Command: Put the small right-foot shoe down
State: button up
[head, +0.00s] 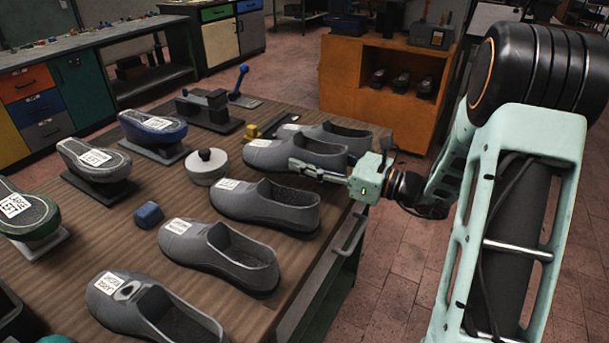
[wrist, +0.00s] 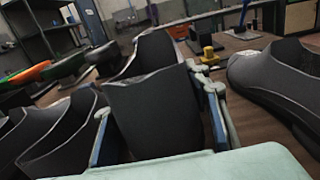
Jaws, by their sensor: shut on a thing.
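A grey clog-like shoe (head: 290,154) with a white label on its toe is in my gripper (head: 306,168), near the right edge of the wooden table (head: 142,258). In the wrist view the shoe (wrist: 155,112) stands between the two blue-padded fingers (wrist: 158,128), heel end toward me and toe away. The fingers are closed on its sides at the heel. Its label is too small to read, and I cannot tell whether its sole touches the table. Another grey shoe (head: 345,134) lies just behind it; a shoe also shows on the right in the wrist view (wrist: 280,80).
Several grey shoes (head: 265,203) lie in a row toward the front. Blue (head: 152,124), grey (head: 94,158) and green (head: 30,213) lasts stand at left. A round pot (head: 206,174), a blue block (head: 149,214) and a black press (head: 208,110) occupy the middle and back.

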jog(key=shift+w+a+f, duration=0.25)
jog(key=shift+a+f, duration=0.05)
jog(key=shift+f, duration=0.1)
jog(key=shift+w+a+f+b, duration=0.1)
jog(key=shift+f+b, duration=0.05)
jog(key=shift+f, duration=0.75)
jog(key=shift+w+a+f+b, duration=0.1)
jog(key=shift+f+b, duration=0.05)
jog(key=shift+f, duration=0.7)
jog(key=shift+f, duration=0.15)
jog(key=shift+f, duration=0.15)
jog(key=o, duration=1.5)
jog(key=shift+c, duration=0.2)
